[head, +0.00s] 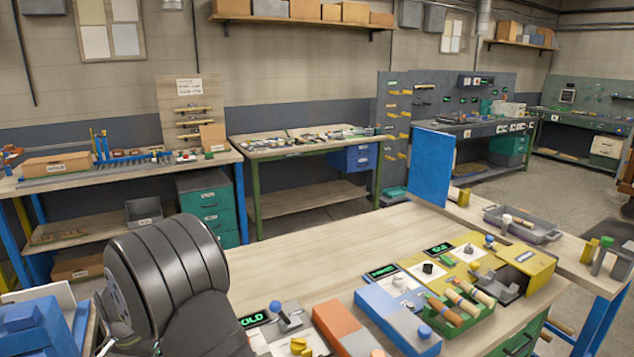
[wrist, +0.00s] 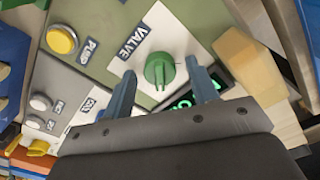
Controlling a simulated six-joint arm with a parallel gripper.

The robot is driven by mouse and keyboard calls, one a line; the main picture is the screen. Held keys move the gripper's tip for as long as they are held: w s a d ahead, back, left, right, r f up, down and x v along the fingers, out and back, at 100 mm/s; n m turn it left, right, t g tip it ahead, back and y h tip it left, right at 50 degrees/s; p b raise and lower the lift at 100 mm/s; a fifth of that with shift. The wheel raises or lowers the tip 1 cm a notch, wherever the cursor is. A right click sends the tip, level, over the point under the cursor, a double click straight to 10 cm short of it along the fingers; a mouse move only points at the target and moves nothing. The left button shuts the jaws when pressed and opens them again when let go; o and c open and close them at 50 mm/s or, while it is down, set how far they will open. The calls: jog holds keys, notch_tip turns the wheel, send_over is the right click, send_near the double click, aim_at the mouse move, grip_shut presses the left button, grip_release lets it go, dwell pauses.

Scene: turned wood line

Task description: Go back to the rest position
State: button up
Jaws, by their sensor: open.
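My gripper (wrist: 160,68) shows in the wrist view with its two blue-grey fingers apart and nothing held between them. A green knob (wrist: 158,72) on a white plate marked VALVE (wrist: 140,45) appears between the fingertips. I cannot tell how far the fingers stand above it. A lit green display (wrist: 182,102) beside the knob is partly hidden by the right finger. In the head view my dark arm fills the lower left, and the gripper itself does not show.
In the wrist view a yellow button (wrist: 62,40) marked PUMP and white buttons (wrist: 40,102) lie left of the knob. In the head view, coloured control modules (head: 400,318) cover the near bench, with a blue upright panel (head: 432,166) behind. The bench top (head: 300,250) behind them is clear.

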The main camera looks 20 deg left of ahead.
dwell(0.3)
notch_tip(320, 180, up, 17)
notch_tip(320, 180, down, 18)
jog(key=shift+r, duration=0.25)
jog(key=shift+r+n, duration=0.2)
jog(key=shift+n, duration=0.6)
jog(key=n, duration=1.1)
jog(key=shift+n, duration=2.2)
jog(key=shift+o, duration=0.3)
